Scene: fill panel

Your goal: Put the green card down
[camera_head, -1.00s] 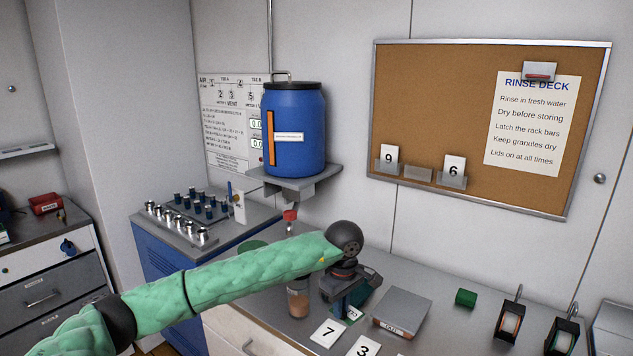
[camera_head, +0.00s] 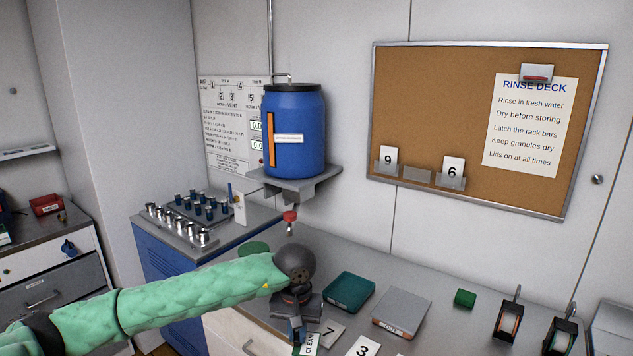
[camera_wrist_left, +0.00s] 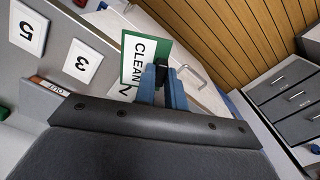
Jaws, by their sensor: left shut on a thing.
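The green card is a white card with a green border and the word CLEAN. It shows in the left wrist view (camera_wrist_left: 136,62) and, partly, at the bottom of the head view (camera_head: 309,344). My left gripper (camera_head: 298,331) is shut on it, and its blue fingers (camera_wrist_left: 164,82) pinch one end. The card is near the counter's front edge, beside the 7 card (camera_head: 329,333). I cannot tell whether it touches the counter (camera_head: 345,258). My right gripper is not in view.
A dark green box (camera_head: 349,292) and a grey box (camera_head: 401,311) stand right of my gripper. A 3 card (camera_head: 364,346) lies in front. A corkboard (camera_head: 440,110) hangs behind, its trays holding 9 (camera_head: 388,159) and 6 (camera_head: 453,171) cards. A blue drum (camera_head: 296,130) stands on a shelf.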

